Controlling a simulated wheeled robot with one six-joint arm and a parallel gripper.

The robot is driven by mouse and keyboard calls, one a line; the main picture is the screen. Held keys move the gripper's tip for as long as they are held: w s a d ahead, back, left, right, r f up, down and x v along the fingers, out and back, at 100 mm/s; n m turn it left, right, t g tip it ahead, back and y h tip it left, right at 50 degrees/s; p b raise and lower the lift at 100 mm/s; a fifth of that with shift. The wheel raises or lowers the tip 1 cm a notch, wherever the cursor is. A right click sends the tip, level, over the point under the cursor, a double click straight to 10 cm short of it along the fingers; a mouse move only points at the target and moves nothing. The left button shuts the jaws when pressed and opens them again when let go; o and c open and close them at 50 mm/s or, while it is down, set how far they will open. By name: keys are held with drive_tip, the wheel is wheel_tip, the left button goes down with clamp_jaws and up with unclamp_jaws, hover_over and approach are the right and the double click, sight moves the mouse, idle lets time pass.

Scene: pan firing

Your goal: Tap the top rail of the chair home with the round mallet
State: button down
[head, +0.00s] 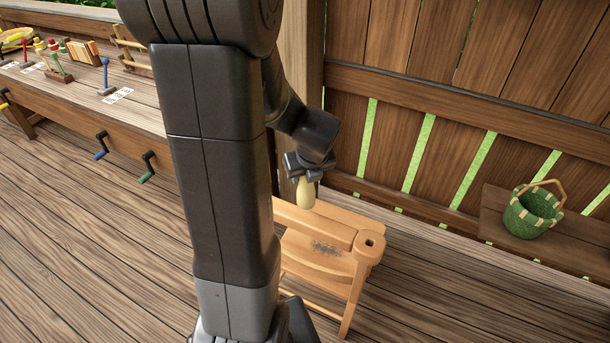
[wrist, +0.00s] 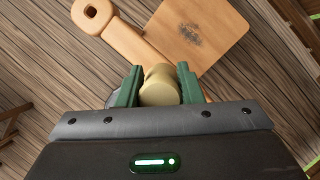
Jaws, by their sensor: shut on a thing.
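My gripper (head: 308,166) is shut on the round mallet (head: 305,193), a pale yellow, rounded piece pointing down. In the wrist view the mallet (wrist: 160,88) sits between the two green fingers of my gripper (wrist: 159,80). The light wooden chair (head: 345,290) stands on the deck below. Its top rail (head: 318,224) has a round end with a hole; the rail also shows in the wrist view (wrist: 128,40), running from that end toward the mallet. The mallet is above or beside the rail; I cannot tell whether they touch. My arm hides the chair's left part in the head view.
A bench (head: 150,110) with small tools and cranks stands at the left. A green basket (head: 532,212) sits on a low wooden ledge (head: 495,215) at the right. A plank fence (head: 450,90) closes off the back. The deck in front is clear.

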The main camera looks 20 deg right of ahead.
wheel_tip(320, 180, down, 7)
drive_tip(key=b, duration=0.5)
drive_tip(key=shift+r+p, duration=0.55)
drive_tip(key=shift+r, duration=0.05)
wheel_tip(320, 180, up, 3)
drive_tip(key=p, duration=0.4)
drive_tip(key=shift+r, duration=0.1)
drive_tip(key=shift+r, duration=2.4)
